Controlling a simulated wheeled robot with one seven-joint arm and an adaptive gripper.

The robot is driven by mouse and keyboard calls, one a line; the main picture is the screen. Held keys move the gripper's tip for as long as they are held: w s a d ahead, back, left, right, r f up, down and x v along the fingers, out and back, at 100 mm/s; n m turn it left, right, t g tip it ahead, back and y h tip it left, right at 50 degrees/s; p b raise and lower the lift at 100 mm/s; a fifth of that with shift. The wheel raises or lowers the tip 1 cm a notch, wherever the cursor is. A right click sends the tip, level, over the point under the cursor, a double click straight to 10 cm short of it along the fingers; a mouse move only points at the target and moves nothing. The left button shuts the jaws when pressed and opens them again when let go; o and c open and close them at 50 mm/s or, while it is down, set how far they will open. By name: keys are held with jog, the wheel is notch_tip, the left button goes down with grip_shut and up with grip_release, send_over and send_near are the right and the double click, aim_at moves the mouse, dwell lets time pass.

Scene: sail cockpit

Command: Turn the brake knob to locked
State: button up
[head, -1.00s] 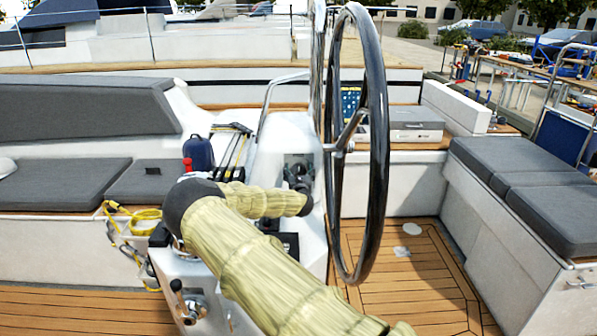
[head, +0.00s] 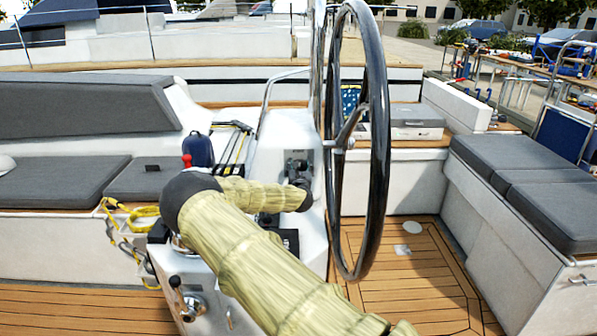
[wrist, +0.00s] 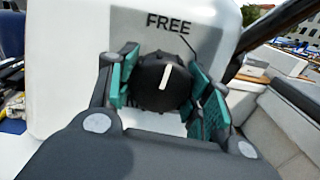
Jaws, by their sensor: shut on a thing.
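In the wrist view the pointer aims up, tilted slightly right, toward the lettering. My gripper (wrist: 167,90) is around the knob, one teal-padded finger on each side, shut on it. In the head view my gripper (head: 300,170) is at the white steering pedestal (head: 262,160), left of the wheel. The knob is too small and covered to make out there. No locked label is visible.
The large dark steering wheel (head: 377,150) stands just right of my gripper. A metal rail (head: 267,100) rises on the pedestal. Grey cushioned benches (head: 545,190) lie at the right and left. The teak floor (head: 400,275) at the right is clear.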

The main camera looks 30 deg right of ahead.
jog(key=m+b, duration=0.2)
jog(key=b, duration=0.1)
jog(key=shift+f, duration=0.25)
jog(key=m+b, duration=0.6)
jog(key=m, duration=0.1)
jog(key=shift+r+g, duration=0.15)
jog(key=shift+g, duration=0.25)
jog(key=m+b, duration=0.1)
jog(key=m, duration=0.3)
jog(key=shift+r+h, duration=0.1)
jog(key=shift+h, duration=0.2)
jog(key=m+b, duration=0.1)
jog(key=m, duration=0.4)
jog(key=shift+r+g+b, duration=0.1)
jog(key=shift+g+b, duration=0.2)
jog(key=shift+m, duration=2.7)
